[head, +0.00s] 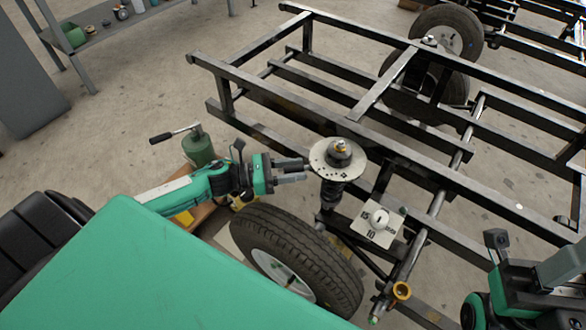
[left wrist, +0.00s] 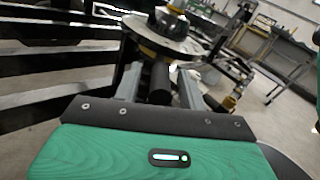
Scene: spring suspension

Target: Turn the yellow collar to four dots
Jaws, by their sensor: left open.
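The spring strut (head: 331,188) stands upright at the near side of the black frame, with a pale round disc (head: 322,158) marked with small dark dots. A small yellow part (head: 341,146) sits on its top. In the left wrist view, a yellow band (left wrist: 148,52), which looks like the collar, shows just under the disc (left wrist: 190,45), partly hidden. My left gripper (head: 304,171) is open beside the strut, below the disc. Its fingers (left wrist: 160,88) point at the dark strut body; contact is unclear. I cannot read the collar's setting. My right gripper (head: 530,275) is partly cut off.
A tyre (head: 258,228) stands close below my left gripper. A white plate (head: 383,234) marked 15 and 10 is right of the strut. A brass ring (head: 401,291) sits at a rod's end. A green jack (head: 198,146) stands left. Frame rails lie behind.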

